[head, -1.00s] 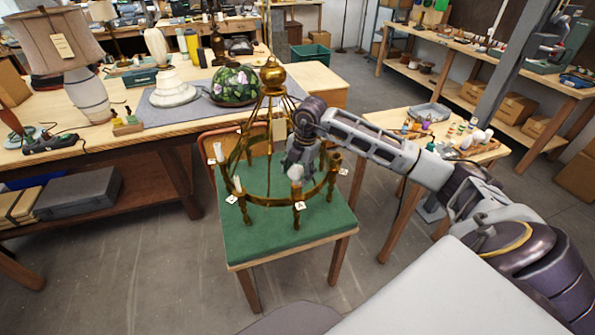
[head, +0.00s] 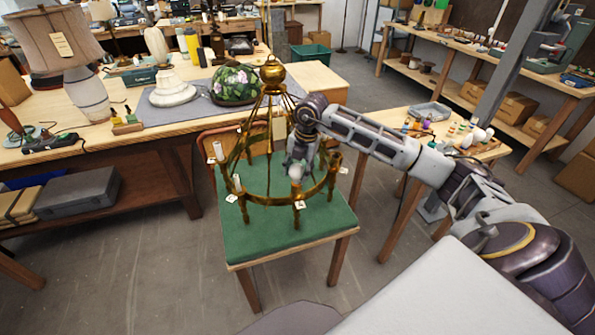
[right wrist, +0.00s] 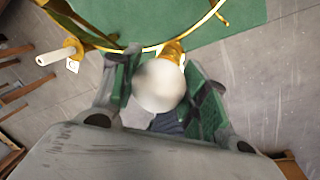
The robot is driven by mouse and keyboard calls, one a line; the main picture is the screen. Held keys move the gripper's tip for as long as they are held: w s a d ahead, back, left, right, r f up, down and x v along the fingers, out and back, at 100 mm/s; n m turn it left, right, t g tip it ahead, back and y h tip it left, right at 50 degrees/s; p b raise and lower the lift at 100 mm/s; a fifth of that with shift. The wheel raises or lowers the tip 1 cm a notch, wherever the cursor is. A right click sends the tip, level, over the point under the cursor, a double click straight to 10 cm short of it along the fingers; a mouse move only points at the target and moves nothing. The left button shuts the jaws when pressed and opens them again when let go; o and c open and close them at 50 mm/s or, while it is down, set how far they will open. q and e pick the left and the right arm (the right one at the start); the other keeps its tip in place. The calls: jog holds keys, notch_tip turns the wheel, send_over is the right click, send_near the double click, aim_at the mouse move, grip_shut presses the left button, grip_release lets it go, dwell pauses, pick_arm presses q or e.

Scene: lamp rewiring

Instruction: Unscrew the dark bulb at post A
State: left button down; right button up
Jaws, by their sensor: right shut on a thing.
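The brass ring chandelier (head: 246,197) stands on the green-topped stool (head: 262,240). Post A, with its white tag (head: 299,205), is at the ring's front right. The bulb (head: 296,172) sits at the top of that post, partly hidden under my right gripper (head: 299,160). In the right wrist view, the bulb (right wrist: 159,85) is whitish and round, between the green-padded fingers of my right gripper (right wrist: 158,88), with the brass socket (right wrist: 172,52) just beyond it. My right gripper is shut on the bulb from above. My left gripper is not in view.
Other ring posts carry white candle sleeves, one at the left (head: 219,152). Chandelier rods rise close beside my right gripper to the brass top (head: 273,72). A small wooden table (head: 400,120) with bottles and a tray stands to the right. A lamp bench is behind left.

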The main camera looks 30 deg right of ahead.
jog(key=shift+w+n+g+y+b, duration=0.1)
jog(key=shift+n+g+y+b, duration=0.2)
jog(key=shift+n, duration=2.4)
jog(key=shift+a+n, duration=0.1)
jog(key=shift+n, duration=0.2)
jog(key=shift+n+g, duration=0.3)
jog(key=shift+n, duration=0.5)
jog(key=shift+w+a+n+g+b, duration=0.1)
jog(key=shift+n+g+b, duration=0.25)
jog(key=shift+n, duration=2.65)
jog(key=shift+g, duration=0.25)
jog(key=shift+a+n, duration=0.1)
jog(key=shift+n, duration=0.6)
jog(key=shift+a+n+g+b, duration=0.1)
jog(key=shift+n+g+b, duration=0.3)
jog(key=shift+n, duration=1.25)
jog(key=shift+n+g+b, duration=0.2)
jog(key=shift+n+b, duration=0.3)
jog(key=shift+n, duration=1.15)
